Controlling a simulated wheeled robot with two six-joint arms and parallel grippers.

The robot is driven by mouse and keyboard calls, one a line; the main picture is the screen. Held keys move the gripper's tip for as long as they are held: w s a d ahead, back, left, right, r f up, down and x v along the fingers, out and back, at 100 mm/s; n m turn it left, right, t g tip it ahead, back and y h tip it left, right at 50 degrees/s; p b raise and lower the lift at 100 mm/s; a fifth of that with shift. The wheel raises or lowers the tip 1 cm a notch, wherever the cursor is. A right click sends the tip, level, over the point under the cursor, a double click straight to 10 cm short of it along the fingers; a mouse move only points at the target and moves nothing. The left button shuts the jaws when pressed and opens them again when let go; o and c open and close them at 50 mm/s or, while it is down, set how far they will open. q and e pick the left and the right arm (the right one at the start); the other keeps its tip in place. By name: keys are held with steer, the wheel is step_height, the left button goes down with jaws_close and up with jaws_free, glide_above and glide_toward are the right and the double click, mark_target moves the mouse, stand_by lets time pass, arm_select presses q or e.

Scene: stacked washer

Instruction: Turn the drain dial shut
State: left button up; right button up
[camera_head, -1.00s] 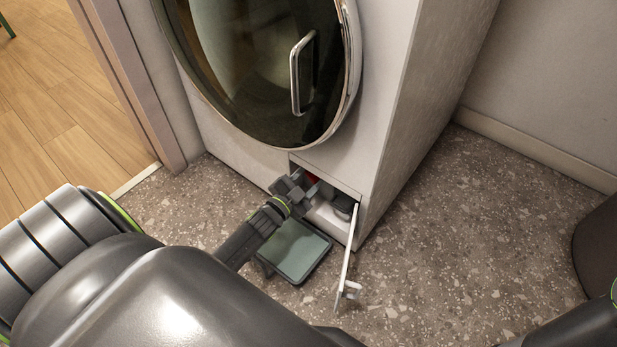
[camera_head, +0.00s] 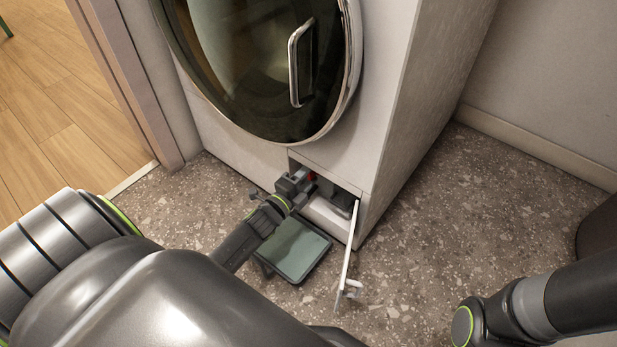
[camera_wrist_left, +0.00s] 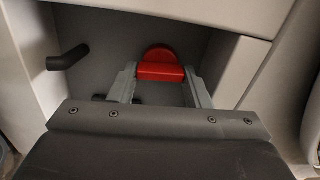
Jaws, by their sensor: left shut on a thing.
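The red drain dial (camera_wrist_left: 160,66) sits in the recess behind the small opening at the bottom of the washer (camera_head: 385,110). It has a rounded back and a raised bar across its front. A bit of its red shows in the head view (camera_head: 312,177). My left gripper (camera_wrist_left: 161,78) has one grey finger on each side of the bar and is shut on the dial. In the head view, my left gripper (camera_head: 307,184) reaches into the opening, hiding most of the dial. My right arm shows at the lower right, but its gripper is out of frame.
The white hatch flap (camera_head: 347,262) stands open at the opening's right edge. A shallow tray (camera_head: 297,250) lies on the floor below my left gripper. A dark spout (camera_wrist_left: 66,59) juts out left of the dial.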

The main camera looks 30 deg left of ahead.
arm_select(q)
steer(key=shift+m, duration=0.6)
steer(key=o, duration=1)
